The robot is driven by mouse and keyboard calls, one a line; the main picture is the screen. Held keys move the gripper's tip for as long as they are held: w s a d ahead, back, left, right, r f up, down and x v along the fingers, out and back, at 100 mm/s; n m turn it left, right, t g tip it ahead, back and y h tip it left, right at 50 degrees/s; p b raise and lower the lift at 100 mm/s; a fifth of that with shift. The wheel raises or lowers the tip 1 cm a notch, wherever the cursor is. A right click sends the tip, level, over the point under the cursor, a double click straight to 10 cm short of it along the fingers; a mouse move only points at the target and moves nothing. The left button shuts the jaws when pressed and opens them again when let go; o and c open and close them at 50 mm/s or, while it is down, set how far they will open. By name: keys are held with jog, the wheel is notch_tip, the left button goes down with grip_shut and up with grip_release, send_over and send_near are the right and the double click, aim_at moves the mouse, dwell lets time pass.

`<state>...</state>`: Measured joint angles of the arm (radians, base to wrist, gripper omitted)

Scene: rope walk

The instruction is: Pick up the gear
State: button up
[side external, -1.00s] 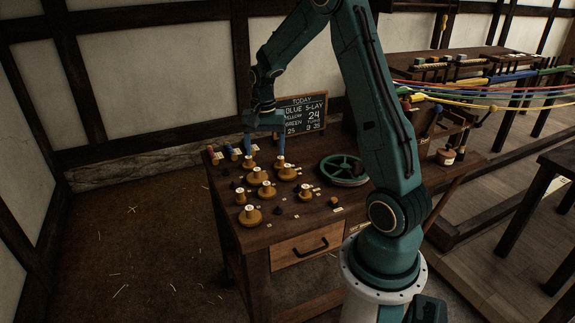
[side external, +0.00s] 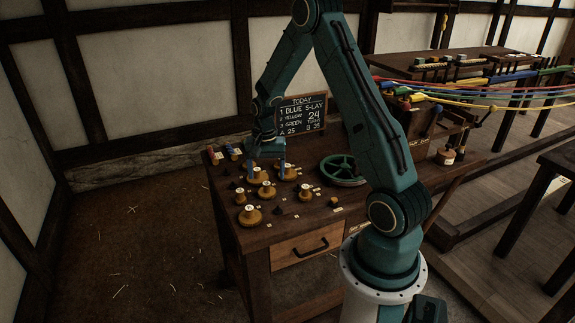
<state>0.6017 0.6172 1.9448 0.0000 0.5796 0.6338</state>
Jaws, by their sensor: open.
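Several round brass-coloured pieces with upright hubs and small pale tags stand on the dark wooden table (side external: 285,229). One (side external: 251,216) is at the front left, another (side external: 267,190) near the middle, and another (side external: 305,193) to its right. They are too small for me to tell which is the gear. My gripper (side external: 266,170) points down over the back of this group, open, with its fingers spread wide. A brass piece (side external: 257,175) shows just below and between the fingers. I cannot tell whether they touch it.
A green spoked wheel (side external: 343,169) lies to the right of the pieces. A chalkboard (side external: 303,112) stands behind. Small coloured items (side external: 233,153) sit at the back left corner. A wooden rack (side external: 426,125) and coloured ropes (side external: 480,96) are at the right. The table's front right is mostly clear.

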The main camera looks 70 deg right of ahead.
aim_at(266, 184)
jog(key=shift+f, duration=0.25)
jog(key=shift+f, duration=0.1)
jog(key=shift+f, duration=2.5)
jog(key=c, duration=0.9)
